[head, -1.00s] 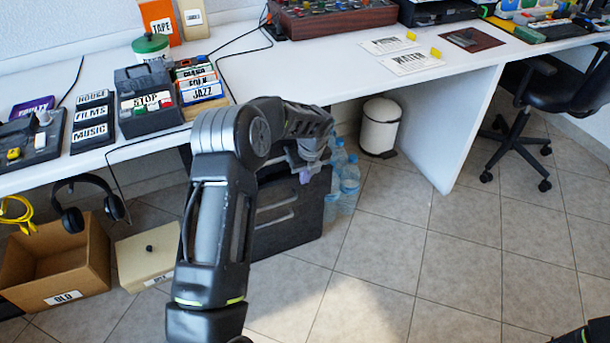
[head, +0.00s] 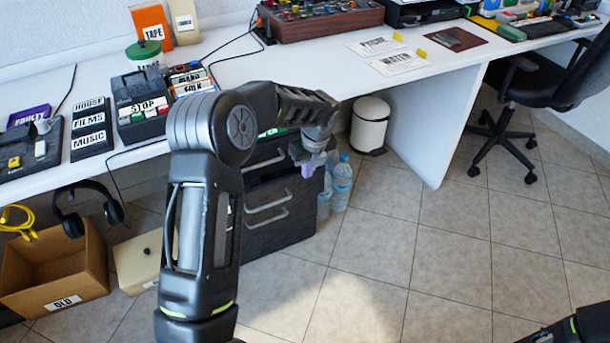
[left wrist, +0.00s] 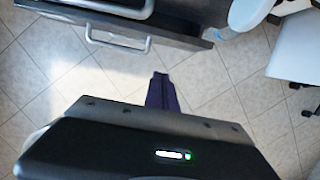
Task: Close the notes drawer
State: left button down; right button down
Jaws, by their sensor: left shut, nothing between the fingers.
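A black drawer cabinet (head: 292,222) stands under the desk, with grey bar handles (head: 267,209) on its front. Its upper part is partly hidden by my left arm, and I cannot read a notes label or tell for certain how far the top drawer stands out. My left gripper (head: 308,170) is shut and empty, with purple fingertips, at the upper right of the cabinet front. In the left wrist view its purple fingers (left wrist: 162,92) point toward the cabinet (left wrist: 165,17), with floor showing around them and a handle (left wrist: 117,42) above left. My right gripper is out of view.
Water bottles (head: 341,183) stand right beside the cabinet, and a white bin (head: 369,127) is beyond them. An open cardboard box (head: 55,265) and a beige box (head: 138,262) sit on the floor at left. The white desk (head: 345,83) overhangs the cabinet. The tiled floor in front is clear.

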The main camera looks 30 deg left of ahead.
pick_arm(q)
jog(key=shift+v, duration=0.75)
